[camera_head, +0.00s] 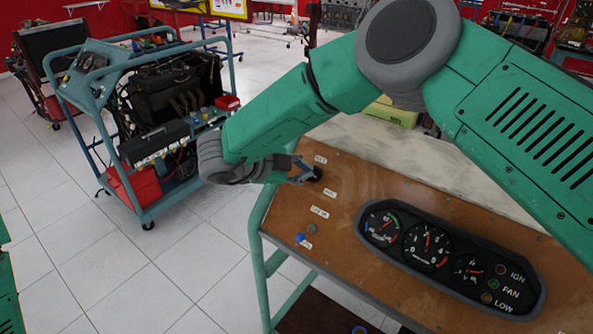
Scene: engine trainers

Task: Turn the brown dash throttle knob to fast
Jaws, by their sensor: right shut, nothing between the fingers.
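The brown wooden dash panel (345,240) slopes on a green-framed stand. A small dark knob (316,174) sits near its upper left corner, between two small white labels; I cannot make out a brown colour or which way it is turned. My right gripper (302,171) reaches over the panel's left edge, its fingers shut and their tips close beside the dark knob. I cannot tell whether they touch it. The label text is too small to read surely. My left gripper is out of view; only a bit of green arm shows at the left edge.
A gauge cluster (450,255) with IGN, FAN and LOW lights fills the panel's right part. A small grey knob (312,229) and a blue switch (299,238) sit lower left. An engine trainer cart (152,200) stands at left. Tiled floor lies clear between.

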